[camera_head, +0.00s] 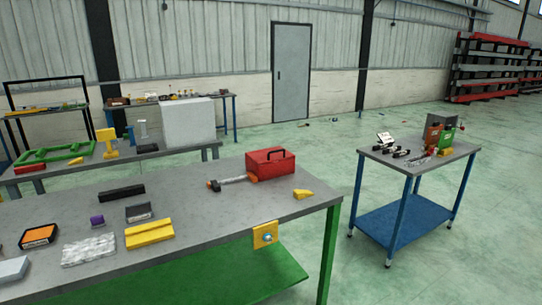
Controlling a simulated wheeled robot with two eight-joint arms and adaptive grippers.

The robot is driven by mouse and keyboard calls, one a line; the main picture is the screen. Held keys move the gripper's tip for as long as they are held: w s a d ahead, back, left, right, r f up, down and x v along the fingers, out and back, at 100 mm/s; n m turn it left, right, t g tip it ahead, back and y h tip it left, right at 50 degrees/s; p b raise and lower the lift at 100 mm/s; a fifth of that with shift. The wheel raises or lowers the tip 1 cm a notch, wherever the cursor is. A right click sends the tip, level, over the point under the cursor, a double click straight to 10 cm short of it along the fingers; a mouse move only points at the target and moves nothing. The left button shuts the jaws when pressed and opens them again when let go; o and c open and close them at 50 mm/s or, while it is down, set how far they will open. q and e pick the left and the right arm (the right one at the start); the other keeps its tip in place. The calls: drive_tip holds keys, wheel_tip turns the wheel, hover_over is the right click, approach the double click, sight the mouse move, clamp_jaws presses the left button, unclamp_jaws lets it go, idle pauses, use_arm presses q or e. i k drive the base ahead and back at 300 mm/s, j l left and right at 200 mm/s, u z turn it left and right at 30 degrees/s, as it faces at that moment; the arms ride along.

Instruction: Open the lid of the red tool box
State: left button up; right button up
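The red tool box (270,164) stands upright near the back right corner of the grey workbench. Its lid looks closed, with a dark handle (278,154) on top. A tool with an orange end and a grey shaft (232,180) lies just left of the box, close to it. The far side of the box is hidden. Neither of my grippers shows in the head view.
The grey workbench (200,205) also holds a yellow wedge (303,194), a yellow block (150,233), a black bar (122,193) and other small items. A blue-legged cart (400,165) stands to the right, with open green floor between.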

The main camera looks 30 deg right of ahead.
sight(269, 155)
drive_tip(key=l+z, duration=0.1)
drive_tip(key=z, duration=0.55)
drive_tip(key=i+l+z, duration=0.2)
drive_tip(key=i+z, duration=0.7)
drive_tip(key=i, duration=0.2)
